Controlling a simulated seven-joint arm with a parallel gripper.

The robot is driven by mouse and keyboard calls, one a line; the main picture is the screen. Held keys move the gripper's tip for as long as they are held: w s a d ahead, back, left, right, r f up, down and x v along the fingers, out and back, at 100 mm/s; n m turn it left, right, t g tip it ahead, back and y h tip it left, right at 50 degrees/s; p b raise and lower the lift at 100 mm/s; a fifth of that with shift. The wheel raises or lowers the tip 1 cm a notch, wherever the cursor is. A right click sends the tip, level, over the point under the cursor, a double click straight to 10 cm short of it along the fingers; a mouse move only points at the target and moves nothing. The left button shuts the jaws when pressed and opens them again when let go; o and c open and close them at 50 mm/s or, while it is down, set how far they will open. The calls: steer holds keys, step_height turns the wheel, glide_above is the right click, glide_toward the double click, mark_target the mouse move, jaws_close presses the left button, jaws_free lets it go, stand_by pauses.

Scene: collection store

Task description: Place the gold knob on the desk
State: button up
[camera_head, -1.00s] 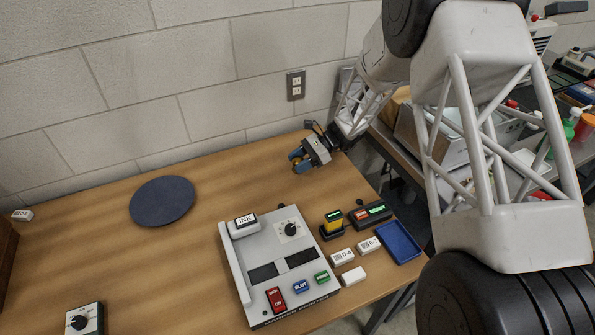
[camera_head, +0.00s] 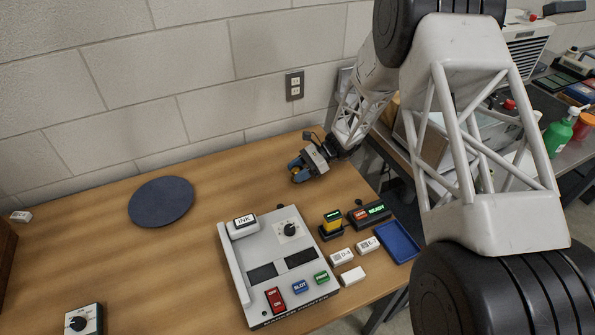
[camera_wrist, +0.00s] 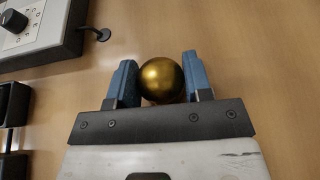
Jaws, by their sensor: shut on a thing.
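The gold knob (camera_wrist: 162,80) is a shiny round ball between the two blue fingers of my gripper (camera_wrist: 160,82) in the wrist view. My gripper is shut on it. In the head view my gripper (camera_head: 297,171) is at the back right part of the wooden desk (camera_head: 110,245), low over its surface. The knob is mostly hidden behind the fingers there. I cannot tell whether the knob touches the desk.
A grey machine (camera_head: 275,265) with an INK block and coloured buttons stands in front of my gripper. A dark round mat (camera_head: 162,201) lies to the left. A blue tray (camera_head: 398,242) and small labelled blocks are at the right edge. Bare desk surrounds my gripper.

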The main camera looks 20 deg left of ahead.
steer(key=shift+f, duration=0.1)
steer(key=o, duration=1)
steer(key=shift+r, duration=0.2)
steer(key=v, duration=0.5)
steer(key=shift+w+d, duration=0.1)
steer(key=shift+r, duration=3.4)
steer(key=shift+r, duration=0.1)
